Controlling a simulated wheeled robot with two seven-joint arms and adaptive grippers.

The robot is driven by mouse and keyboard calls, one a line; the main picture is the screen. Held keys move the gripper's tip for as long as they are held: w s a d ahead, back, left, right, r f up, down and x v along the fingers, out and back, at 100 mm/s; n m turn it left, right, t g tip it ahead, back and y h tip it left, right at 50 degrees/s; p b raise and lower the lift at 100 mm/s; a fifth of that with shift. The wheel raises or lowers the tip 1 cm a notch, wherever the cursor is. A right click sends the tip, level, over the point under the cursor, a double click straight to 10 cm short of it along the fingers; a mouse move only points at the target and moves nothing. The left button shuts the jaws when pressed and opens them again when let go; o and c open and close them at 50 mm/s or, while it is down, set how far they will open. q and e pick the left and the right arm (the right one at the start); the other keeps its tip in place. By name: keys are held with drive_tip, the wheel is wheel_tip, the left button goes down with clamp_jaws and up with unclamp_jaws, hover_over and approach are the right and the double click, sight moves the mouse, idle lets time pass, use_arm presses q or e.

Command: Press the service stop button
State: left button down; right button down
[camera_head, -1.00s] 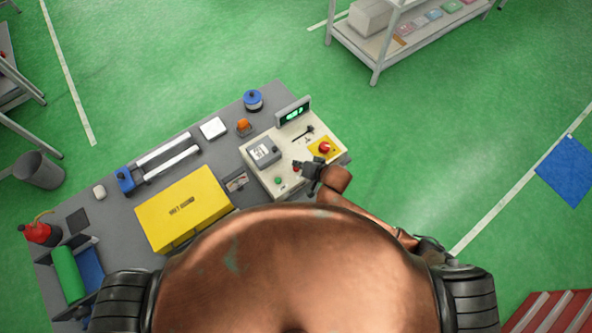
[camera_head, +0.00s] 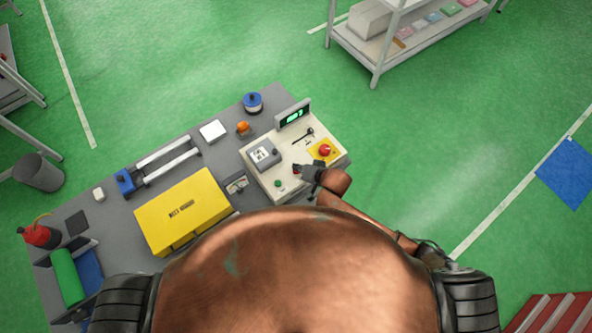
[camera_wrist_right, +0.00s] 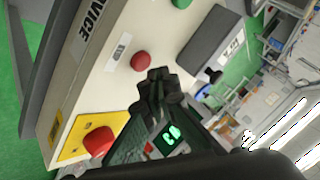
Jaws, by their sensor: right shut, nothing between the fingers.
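A cream control panel (camera_head: 262,175) sits at the right end of the bench. In the right wrist view a small round red button (camera_wrist_right: 141,61) stands on its face beside a white label (camera_wrist_right: 118,45), near the word SERVICE (camera_wrist_right: 91,17). A bigger red mushroom button (camera_head: 325,150) sits on a yellow plate (camera_head: 314,156); it also shows in the wrist view (camera_wrist_right: 99,140). My right gripper (camera_head: 299,169) is shut and empty over the panel's front edge. Its tips (camera_wrist_right: 157,74) appear close to the small red button; contact cannot be told. My left gripper is not in view.
My body hides the bench's front edge.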

drive_tip(key=shift+f, duration=0.15)
idle(0.4)
drive_tip(key=shift+f, duration=0.75)
idle(0.9)
drive_tip(key=shift+r+p, duration=0.9)
drive_tip(key=shift+p, duration=0.1)
wheel_tip(320, 180, up, 5)
drive_tip(key=p, duration=0.5)
drive_tip(key=shift+r+p, duration=0.1)
drive_tip(key=shift+p, duration=0.2)
